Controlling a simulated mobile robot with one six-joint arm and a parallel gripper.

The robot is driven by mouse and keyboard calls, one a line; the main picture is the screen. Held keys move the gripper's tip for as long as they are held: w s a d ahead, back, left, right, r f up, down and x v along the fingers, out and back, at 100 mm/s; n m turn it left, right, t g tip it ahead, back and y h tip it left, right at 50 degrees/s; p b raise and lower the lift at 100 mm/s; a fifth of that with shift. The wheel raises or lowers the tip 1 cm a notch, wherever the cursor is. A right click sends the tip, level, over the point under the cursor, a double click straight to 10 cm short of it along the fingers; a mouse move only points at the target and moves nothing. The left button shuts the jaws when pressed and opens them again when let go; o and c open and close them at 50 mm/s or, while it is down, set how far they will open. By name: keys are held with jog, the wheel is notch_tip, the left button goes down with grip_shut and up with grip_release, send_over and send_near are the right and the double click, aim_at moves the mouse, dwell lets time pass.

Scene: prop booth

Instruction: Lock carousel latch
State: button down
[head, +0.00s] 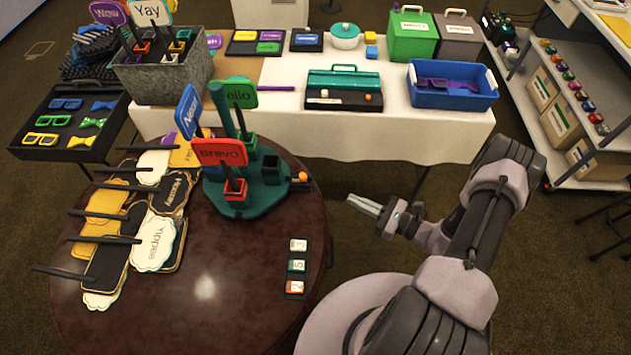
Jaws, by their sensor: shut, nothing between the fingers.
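The green carousel (262,205) stands on the dark round table, holding upright signs on posts. These include a red "Bravo" sign (219,152), a green "ello" sign (241,94) and a blue sign (188,110). At its right edge is a small dark latch part with an orange knob (303,176); whether it is locked I cannot tell. My gripper (349,198) is shut and empty. It is to the right of the knob, apart from it, beyond the table's right edge in the picture, with its fingers pointing left.
Sign paddles (105,240) lie piled on the left of the round table (215,310). A dark strip with numbered tiles (297,267) lies near its right edge. Behind, a white-clothed table (390,135) bears a teal toolbox (344,88) and a blue bin (450,98). A shelf cart (570,100) stands right.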

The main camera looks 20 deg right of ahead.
jog(key=b, duration=0.3)
send_near(303, 180)
jog(key=x, duration=0.5)
jog(key=shift+w+d+f, duration=0.1)
jog(key=shift+w+d, duration=0.05)
jog(key=shift+w, duration=0.35)
jog(key=shift+w+a, duration=0.3)
jog(key=shift+a, duration=0.1)
jog(key=shift+w+a, duration=0.3)
jog(key=shift+a, duration=0.55)
